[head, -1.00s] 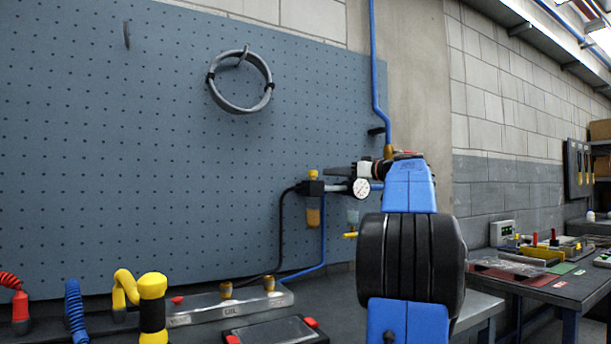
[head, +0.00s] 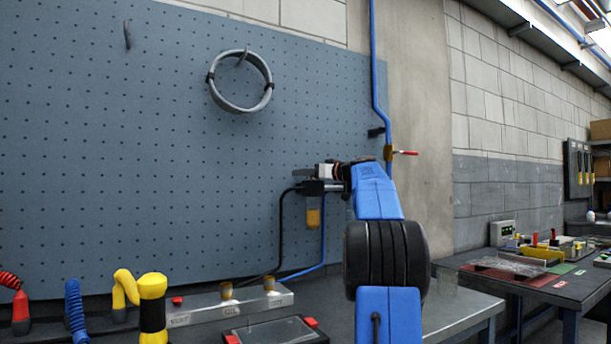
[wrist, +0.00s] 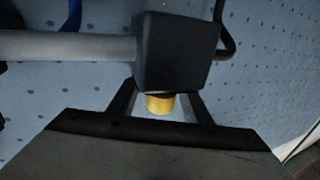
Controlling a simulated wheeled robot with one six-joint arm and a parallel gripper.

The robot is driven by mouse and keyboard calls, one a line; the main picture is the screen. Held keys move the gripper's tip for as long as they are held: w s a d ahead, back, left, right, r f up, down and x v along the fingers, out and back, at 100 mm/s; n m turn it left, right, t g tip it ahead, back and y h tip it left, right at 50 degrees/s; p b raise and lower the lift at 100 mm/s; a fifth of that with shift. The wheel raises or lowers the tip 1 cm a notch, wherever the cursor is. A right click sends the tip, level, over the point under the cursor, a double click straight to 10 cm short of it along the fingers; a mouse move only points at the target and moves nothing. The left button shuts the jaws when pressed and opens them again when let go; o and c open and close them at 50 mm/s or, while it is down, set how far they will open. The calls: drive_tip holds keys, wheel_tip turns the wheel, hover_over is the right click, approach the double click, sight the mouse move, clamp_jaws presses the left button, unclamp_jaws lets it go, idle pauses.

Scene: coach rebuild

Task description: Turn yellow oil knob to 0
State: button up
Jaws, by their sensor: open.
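The yellow oil knob (wrist: 159,103) shows in the wrist view at the edge of a black block (wrist: 178,52). It lies between the two dark fingers of my gripper (wrist: 162,98), with a visible gap on each side. The fingers are open. In the head view my gripper (head: 303,174) is just above the black block (head: 311,188) of the air unit on the pegboard and hides the knob. The amber oil bowl (head: 313,218) hangs under that block. The knob's marks and the 0 cannot be read.
A grey pipe (wrist: 65,46) runs into the block beside my gripper. A red-handled valve (head: 404,152) sits on the blue wall pipe (head: 377,75). My arm hides the gauge. Below, the bench holds a metal manifold (head: 205,311) and a yellow-black tool (head: 152,305).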

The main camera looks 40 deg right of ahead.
drive_tip(key=shift+w, duration=0.1)
drive_tip(key=c, duration=1.1)
drive_tip(key=shift+o, duration=0.2)
drive_tip(key=shift+m+h, duration=0.3)
drive_tip(key=shift+h, duration=0.1)
drive_tip(key=m+h, duration=0.1)
drive_tip(key=h, duration=0.1)
drive_tip(key=shift+d+m+h, duration=0.25)
drive_tip(key=shift+m+h, duration=0.15)
drive_tip(key=shift+d+m+g+h, duration=0.25)
drive_tip(key=shift+m+h, duration=0.25)
drive_tip(key=shift+h, duration=0.35)
drive_tip(key=shift+d+m+g+h, duration=0.2)
drive_tip(key=shift+m+h, duration=0.3)
drive_tip(key=shift+h, duration=0.3)
drive_tip(key=shift+d+m+g+h, duration=0.2)
drive_tip(key=shift+m+h, duration=0.3)
drive_tip(key=shift+h, duration=0.35)
